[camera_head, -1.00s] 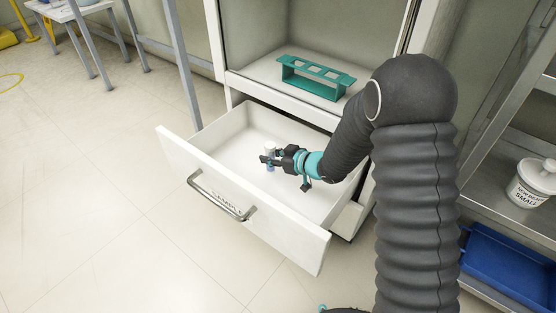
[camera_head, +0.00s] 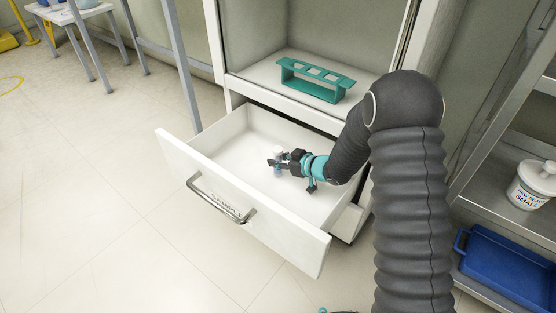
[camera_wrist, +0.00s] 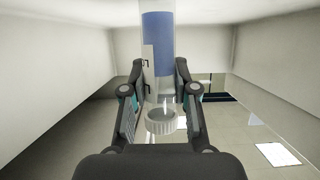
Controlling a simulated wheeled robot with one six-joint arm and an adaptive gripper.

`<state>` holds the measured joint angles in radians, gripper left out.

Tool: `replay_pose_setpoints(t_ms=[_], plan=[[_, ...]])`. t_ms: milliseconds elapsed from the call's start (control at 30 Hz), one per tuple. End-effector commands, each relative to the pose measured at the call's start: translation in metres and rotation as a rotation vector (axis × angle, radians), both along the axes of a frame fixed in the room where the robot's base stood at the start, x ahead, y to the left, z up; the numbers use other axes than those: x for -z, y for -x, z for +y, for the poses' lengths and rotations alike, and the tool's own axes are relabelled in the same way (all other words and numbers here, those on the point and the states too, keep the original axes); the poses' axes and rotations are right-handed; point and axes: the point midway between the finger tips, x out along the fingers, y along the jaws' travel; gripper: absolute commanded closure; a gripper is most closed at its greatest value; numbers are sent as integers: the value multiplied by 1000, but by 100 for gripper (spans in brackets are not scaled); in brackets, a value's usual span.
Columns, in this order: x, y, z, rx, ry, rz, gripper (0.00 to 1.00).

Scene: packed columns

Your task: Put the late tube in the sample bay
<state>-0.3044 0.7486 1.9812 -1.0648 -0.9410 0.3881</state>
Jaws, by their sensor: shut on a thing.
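My gripper (camera_head: 281,162) is shut on a small tube with a white cap (camera_head: 278,150) and blue contents. It holds the tube roughly upright inside the open white drawer (camera_head: 178,159), whose front carries a label reading "SAMPLE". In the wrist view the tube (camera_wrist: 158,40) stands between the two fingers, its ribbed cap toward the bottom of the picture and a blue band beyond. The drawer's pale inner walls surround it there. I cannot tell whether the tube's base touches the drawer floor.
A teal rack (camera_head: 317,79) stands on the shelf above the drawer. A metal handle (camera_head: 220,200) sticks out from the drawer front. At the right are a white tub (camera_head: 531,187) and a blue tray (camera_head: 505,262). The drawer floor around the tube looks clear.

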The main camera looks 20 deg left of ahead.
Motion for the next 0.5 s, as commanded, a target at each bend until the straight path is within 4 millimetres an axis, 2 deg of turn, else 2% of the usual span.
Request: replay_pose_setpoints(t_ms=[67,100,200,500], plan=[[3,0,0,0,0,1,100],[3,0,0,0,0,0,67],[3,0,0,0,0,0,47],[1,0,0,0,0,0,47]])
